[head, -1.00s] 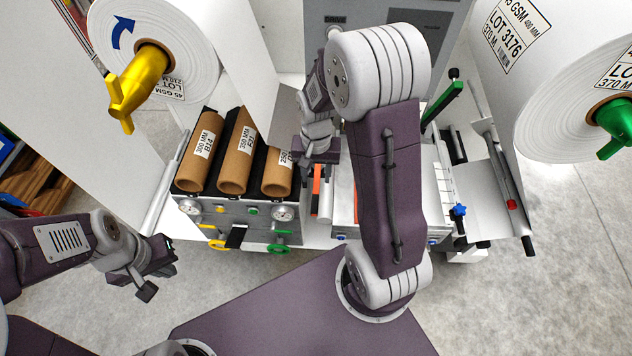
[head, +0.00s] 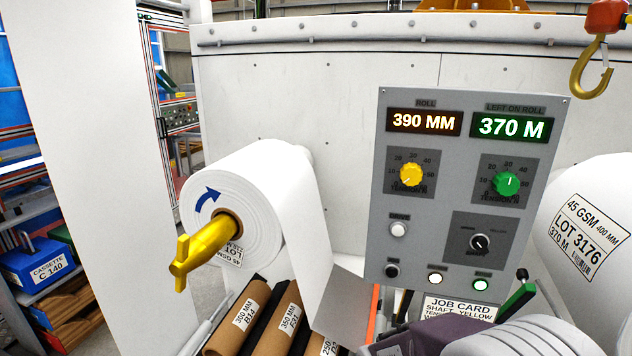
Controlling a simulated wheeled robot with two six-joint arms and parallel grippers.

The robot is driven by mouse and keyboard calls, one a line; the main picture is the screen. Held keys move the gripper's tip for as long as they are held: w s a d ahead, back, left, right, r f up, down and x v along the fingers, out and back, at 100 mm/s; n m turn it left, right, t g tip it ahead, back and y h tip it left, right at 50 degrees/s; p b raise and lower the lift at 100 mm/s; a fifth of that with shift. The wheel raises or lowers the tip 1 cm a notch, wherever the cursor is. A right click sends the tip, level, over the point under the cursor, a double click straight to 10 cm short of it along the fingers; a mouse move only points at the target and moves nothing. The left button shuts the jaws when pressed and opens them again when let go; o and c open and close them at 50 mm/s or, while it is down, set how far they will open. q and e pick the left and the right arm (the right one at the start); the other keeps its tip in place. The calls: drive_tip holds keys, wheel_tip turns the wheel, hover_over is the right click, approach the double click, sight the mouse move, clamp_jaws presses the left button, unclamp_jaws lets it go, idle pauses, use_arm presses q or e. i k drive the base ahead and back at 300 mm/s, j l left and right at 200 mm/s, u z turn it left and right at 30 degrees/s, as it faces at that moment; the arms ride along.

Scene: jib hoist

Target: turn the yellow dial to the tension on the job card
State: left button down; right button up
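The yellow dial (head: 411,174) is on the left of the grey control panel (head: 377,240), under the ROLL display that reads 390 MM. Its scale has numbers around it and TENSION N below; its pointer mark seems to face lower left, too small to read surely. The job card (head: 460,304) is below the panel. It shows JOB CARD, SHAFT YELLOW and the start of a tension line; my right arm hides the lower part and no tension value can be read.
A green dial (head: 507,184) sits right of the yellow one, under a 370 M display. A black shaft switch (head: 479,242) and several buttons are below. A paper roll (head: 255,190) on a yellow shaft end (head: 200,248) stands left. A hoist hook (head: 590,68) hangs upper right.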

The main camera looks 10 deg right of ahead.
sight(411, 174)
drive_tip(key=k+l+z, duration=0.1)
drive_tip(key=z, duration=0.25)
drive_tip(key=l+z, duration=0.3)
drive_tip(key=k+z, duration=0.1)
drive_tip(key=z, duration=0.25)
